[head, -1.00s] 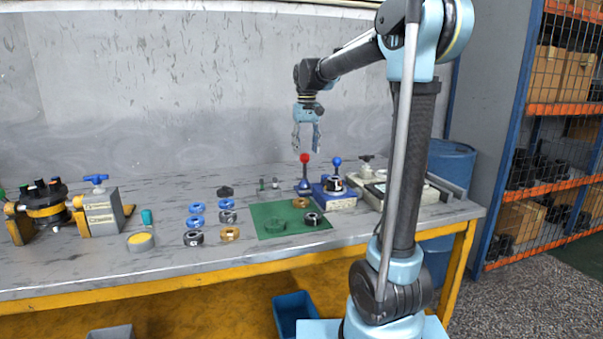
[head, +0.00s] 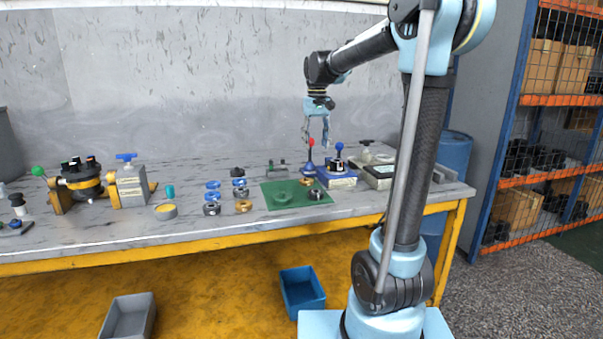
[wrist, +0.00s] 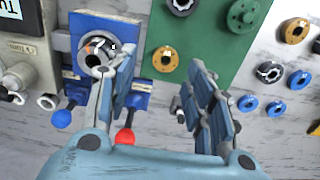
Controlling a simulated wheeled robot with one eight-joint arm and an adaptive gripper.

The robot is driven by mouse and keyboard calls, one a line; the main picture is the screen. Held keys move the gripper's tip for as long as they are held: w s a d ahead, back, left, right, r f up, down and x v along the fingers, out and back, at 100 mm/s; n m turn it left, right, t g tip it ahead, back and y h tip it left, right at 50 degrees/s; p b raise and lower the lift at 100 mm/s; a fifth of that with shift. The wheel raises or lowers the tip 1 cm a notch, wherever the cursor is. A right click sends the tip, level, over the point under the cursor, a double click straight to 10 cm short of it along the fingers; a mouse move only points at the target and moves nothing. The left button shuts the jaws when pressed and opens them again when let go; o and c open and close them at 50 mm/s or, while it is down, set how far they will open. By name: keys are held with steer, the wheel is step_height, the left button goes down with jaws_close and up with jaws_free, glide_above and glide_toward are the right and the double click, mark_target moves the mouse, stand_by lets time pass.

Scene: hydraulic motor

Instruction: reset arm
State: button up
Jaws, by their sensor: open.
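My arm stands at the right of the head view, and my gripper (head: 316,130) hangs pointing down above the back of the workbench (head: 120,235). In the wrist view my gripper (wrist: 165,85) has its two fingers spread apart with nothing held between them. Below it in the wrist view are a blue fixture (wrist: 100,60) holding a dark ring part, a red ball knob (wrist: 125,136) and a blue ball knob (wrist: 61,118). The gripper is apart from all of these.
A green mat (head: 283,203) carries a few round parts. Blue, dark and brass rings (head: 243,206) stand left of it. A grey vise-like block (head: 130,185) is further left. A blue bin (head: 301,290) and a grey bin (head: 128,318) are below the bench. Shelving (head: 545,150) stands right.

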steer(key=s+d+f+m+t, duration=0.1)
steer(key=s+d+f, duration=0.35)
steer(key=s, duration=0.45)
steer(key=s+d+f, duration=0.3)
steer(key=s+d, duration=0.2)
steer(key=s, duration=0.3)
steer(key=s+d+f+m, duration=0.1)
steer(key=s+d+f, duration=0.1)
steer(key=s+f, duration=0.5)
steer(key=s+d+f+t, duration=0.1)
steer(key=s+d+f, duration=0.1)
steer(key=s+f, duration=0.5)
steer(key=shift+s+d+f+m, duration=0.2)
steer(key=shift+d+f+m, duration=0.15)
steer(key=shift+f+m, duration=0.1)
steer(key=shift+w+f, duration=0.2)
steer(key=shift+w, duration=0.25)
